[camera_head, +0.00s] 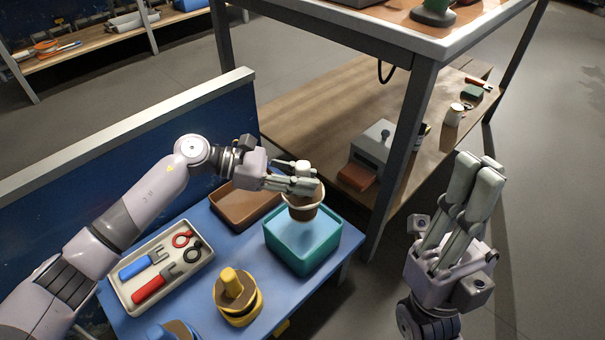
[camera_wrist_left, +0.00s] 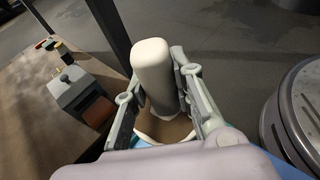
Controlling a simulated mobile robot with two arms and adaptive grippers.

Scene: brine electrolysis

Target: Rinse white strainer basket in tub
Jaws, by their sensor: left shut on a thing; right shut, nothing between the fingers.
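The strainer basket (camera_head: 304,211) has a white rim and a brownish body. My left gripper (camera_head: 300,183) is shut on its white upper part, which stands between the fingers in the left wrist view (camera_wrist_left: 152,75). The basket is upright over the back part of the teal tub (camera_head: 303,262); I cannot tell whether its bottom dips below the tub's rim. The fingers hide part of the basket. My right gripper (camera_head: 478,172) is shut and empty, pointing up, to the right of the blue table and apart from everything.
A low wooden shelf (camera_head: 310,130) with a grey box (camera_head: 371,143) and a steel post (camera_head: 405,150) stand beyond the tub.

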